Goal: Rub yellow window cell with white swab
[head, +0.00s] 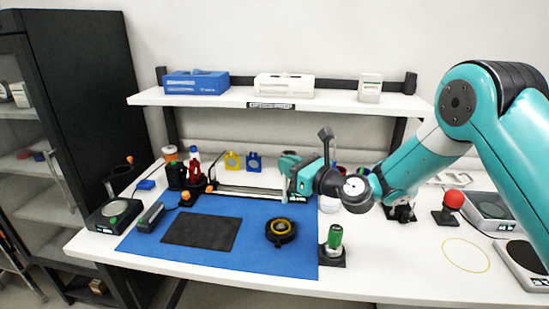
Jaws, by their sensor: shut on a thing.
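The yellow window cell (232,160), a small upright yellow plate with a round opening, stands at the back of the bench. My gripper (289,193) is to the right of it and nearer, low over the back right part of the blue mat (200,257). Its jaws are shut on a slim thing that seems to be the white swab. The swab is too small and too hidden by the gripper to make out its tip. The gripper is apart from the yellow cell.
A blue cell (254,161) stands right beside the yellow one. A long pale rail (240,191) runs between the gripper and the red bottle (194,174). On the mat are a black pad (201,231) and a black round holder (281,231). A green-topped vial (335,237) stands at front.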

